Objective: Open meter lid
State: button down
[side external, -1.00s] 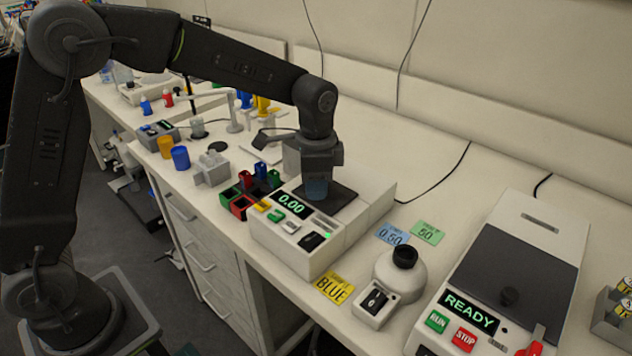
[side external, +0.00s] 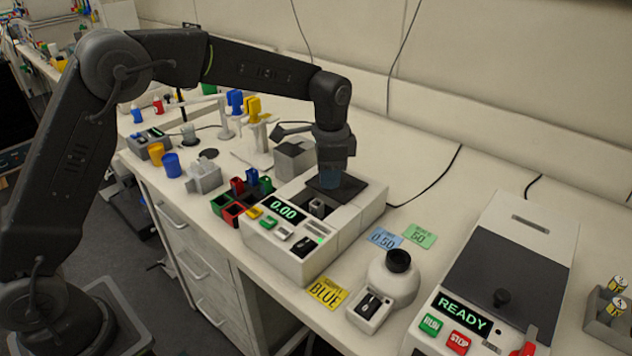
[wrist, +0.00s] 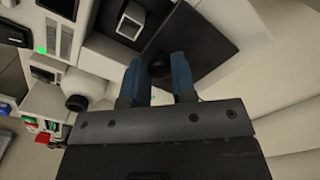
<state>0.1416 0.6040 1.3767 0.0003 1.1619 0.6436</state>
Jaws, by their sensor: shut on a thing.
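The meter (side external: 300,255) is a white box on the bench with a green 0.00 display (side external: 284,212). Its dark lid (side external: 352,190) sits toward the back of the housing, tilted in my view; I cannot tell whether it slides or hinges. In front of it, a dark recess with a small pale square holder (side external: 317,208) is uncovered. The wrist view shows this holder (wrist: 131,20) beside the lid (wrist: 215,45). My gripper (side external: 330,182) is above the lid. Its blue fingers are shut on the round black lid knob (wrist: 158,64), which is partly hidden between them.
Red, green and blue small bins (side external: 232,212) stand left of the meter. A white bottle-shaped device (side external: 395,280) and a larger READY machine (side external: 500,270) stand to the right. Blue, green and yellow cards (side external: 327,294) lie between. A grey box (side external: 295,158) stands behind the meter.

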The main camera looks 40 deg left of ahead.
jog(key=shift+w, duration=0.55)
jog(key=c, duration=0.9)
grip_release()
jog(key=shift+c, duration=0.2)
notch_tip(320, 180, up, 14)
jog(key=shift+f, duration=0.1)
